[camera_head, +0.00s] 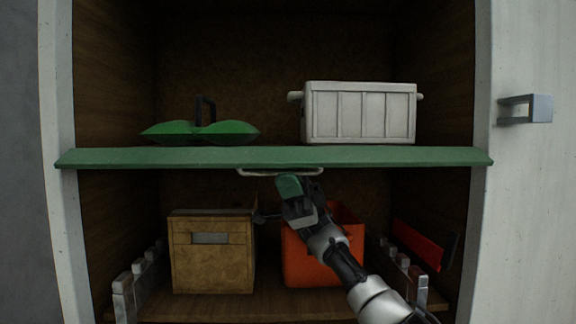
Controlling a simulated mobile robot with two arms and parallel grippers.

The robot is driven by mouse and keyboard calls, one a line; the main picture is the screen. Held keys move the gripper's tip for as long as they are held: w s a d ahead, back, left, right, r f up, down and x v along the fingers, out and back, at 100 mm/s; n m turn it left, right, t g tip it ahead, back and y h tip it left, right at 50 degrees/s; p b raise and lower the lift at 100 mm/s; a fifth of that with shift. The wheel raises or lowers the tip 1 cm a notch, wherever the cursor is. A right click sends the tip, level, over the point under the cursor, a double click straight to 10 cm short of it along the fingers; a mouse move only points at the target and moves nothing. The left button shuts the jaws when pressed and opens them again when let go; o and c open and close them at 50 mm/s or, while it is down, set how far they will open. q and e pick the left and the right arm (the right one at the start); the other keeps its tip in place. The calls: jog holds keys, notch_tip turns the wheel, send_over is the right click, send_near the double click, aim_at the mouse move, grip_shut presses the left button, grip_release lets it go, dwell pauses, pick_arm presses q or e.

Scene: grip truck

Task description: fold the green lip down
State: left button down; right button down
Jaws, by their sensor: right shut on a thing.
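The green lip (400,157) is a long flat board running across the cabinet opening at the front of the upper shelf. It looks about level and is seen nearly edge-on. A pale metal handle (250,173) is fixed along its lower front, near the middle. My right gripper (289,185) reaches up from the lower right and is shut on the handle, just below the lip. The gripper's own body hides the exact contact. My left gripper is not in view.
On the upper level are a white ribbed crate (360,113) and a green object with a dark handle (200,131). Below stand a brown box (212,255) and an orange bin (300,265), partly behind my right arm. A cabinet door with a handle (527,108) is at right.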

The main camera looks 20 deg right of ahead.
jog(key=shift+w+n+g+h, duration=0.1)
jog(key=shift+n+g+h, duration=0.2)
jog(key=c, duration=1.4)
grip_release()
jog(key=shift+c, duration=0.2)
jog(key=shift+a, duration=0.1)
jog(key=shift+f, duration=0.1)
